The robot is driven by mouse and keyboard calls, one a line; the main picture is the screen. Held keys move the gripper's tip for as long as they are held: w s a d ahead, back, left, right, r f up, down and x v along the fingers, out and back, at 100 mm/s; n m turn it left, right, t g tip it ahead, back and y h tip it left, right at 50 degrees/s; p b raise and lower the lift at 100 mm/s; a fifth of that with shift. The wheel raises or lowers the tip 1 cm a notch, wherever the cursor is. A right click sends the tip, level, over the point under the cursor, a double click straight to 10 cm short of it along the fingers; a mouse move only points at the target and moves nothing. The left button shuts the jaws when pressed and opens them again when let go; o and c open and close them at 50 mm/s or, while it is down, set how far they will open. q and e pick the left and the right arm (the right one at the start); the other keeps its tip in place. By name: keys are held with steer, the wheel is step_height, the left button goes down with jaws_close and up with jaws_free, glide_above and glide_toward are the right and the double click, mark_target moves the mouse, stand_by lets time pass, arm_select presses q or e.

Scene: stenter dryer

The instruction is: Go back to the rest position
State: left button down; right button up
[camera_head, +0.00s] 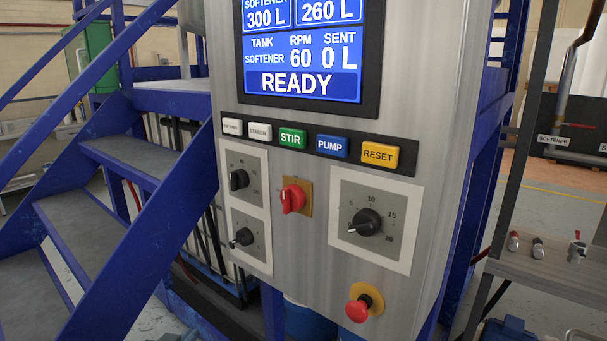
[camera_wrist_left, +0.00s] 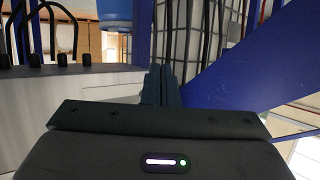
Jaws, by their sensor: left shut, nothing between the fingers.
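My left gripper (camera_wrist_left: 160,84) shows in the left wrist view, its two dark fingers together with nothing between them. It points toward a blue beam (camera_wrist_left: 255,75) and a caged white container (camera_wrist_left: 200,40), apart from both as far as I can tell. In the head view I cannot clearly make out either gripper. The control panel (camera_head: 310,240) stands in front of me. Its screen (camera_head: 300,50) reads READY, with 60 RPM and SENT 0 L. My right gripper is not in view.
Blue stairs (camera_head: 130,150) with a railing stand close on the left. The panel carries several buttons, a red switch (camera_head: 293,197), a large dial (camera_head: 367,222) and a red emergency button (camera_head: 358,309). A metal shelf (camera_head: 550,265) with small fittings is at the right.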

arm_select(q)
steer(key=s+a+f+g+y, duration=0.1)
steer(key=s+f+g, duration=0.2)
steer(key=s+f, duration=0.45)
steer(key=s+a+f+g, duration=0.2)
steer(key=s+f+g, duration=0.25)
steer(key=s, duration=0.65)
steer(key=s+a+f+g+y, duration=0.1)
steer(key=s+f+g, duration=0.2)
steer(key=s+f, duration=0.55)
step_height(320, 180, down, 29)
steer(key=s+a+g, duration=0.1)
steer(key=s+a, duration=0.1)
steer(key=a, duration=0.1)
steer(key=s+a+f+g, duration=0.1)
steer(key=s+f, duration=1.7)
steer(key=shift+f+n, duration=0.3)
steer(key=shift+n, duration=0.1)
